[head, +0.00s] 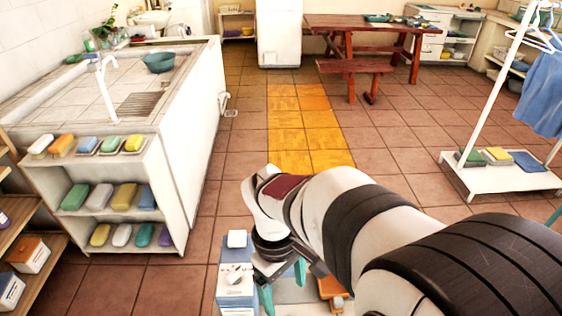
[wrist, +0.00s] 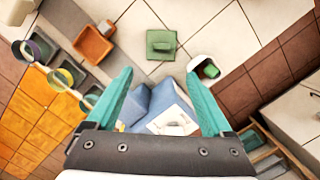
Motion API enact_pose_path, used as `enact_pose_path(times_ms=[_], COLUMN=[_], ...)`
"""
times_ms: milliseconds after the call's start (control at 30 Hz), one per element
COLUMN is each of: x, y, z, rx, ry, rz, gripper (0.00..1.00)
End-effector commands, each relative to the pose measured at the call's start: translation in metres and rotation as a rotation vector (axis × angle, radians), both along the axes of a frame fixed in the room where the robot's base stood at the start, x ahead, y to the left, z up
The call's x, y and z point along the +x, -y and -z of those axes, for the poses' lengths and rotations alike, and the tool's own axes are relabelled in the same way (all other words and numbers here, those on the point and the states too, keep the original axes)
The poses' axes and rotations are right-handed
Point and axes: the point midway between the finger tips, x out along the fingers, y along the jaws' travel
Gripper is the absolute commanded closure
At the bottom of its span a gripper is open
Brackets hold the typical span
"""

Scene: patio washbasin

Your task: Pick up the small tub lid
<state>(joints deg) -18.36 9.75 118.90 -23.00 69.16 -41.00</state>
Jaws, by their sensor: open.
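A white flat piece with a raised loop handle (wrist: 176,122) lies on top of a blue-sided block in the wrist view, low between my fingers. A square green piece with a raised handle (wrist: 161,46) lies on the pale surface beyond my fingertips. Either looks like a lid; I cannot tell for sure which is the small tub's. My gripper (wrist: 158,78) has its two teal fingers wide apart with nothing held between them. In the head view my gripper (head: 283,284) hangs beside a blue and white box (head: 236,290), partly hidden by my arm.
An orange tub (wrist: 94,44) stands left of the green piece, and a white container with something green inside (wrist: 204,70) stands right. Several rings line the left edge.

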Motion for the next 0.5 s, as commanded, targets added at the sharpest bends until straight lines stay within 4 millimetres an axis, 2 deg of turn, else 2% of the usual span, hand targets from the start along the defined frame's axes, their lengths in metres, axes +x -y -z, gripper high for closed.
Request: enact_pose_path(times_ms=[133,300,500], x=[0.000,-0.006,-0.009], y=[0.000,0.005,0.008], z=[0.031,0.080,0.110], rx=[-0.007,-0.006,-0.005], ry=[-0.012,-0.013,-0.009], rz=[-0.050,-0.045,-0.043], gripper=[0.15,0.15,0.15])
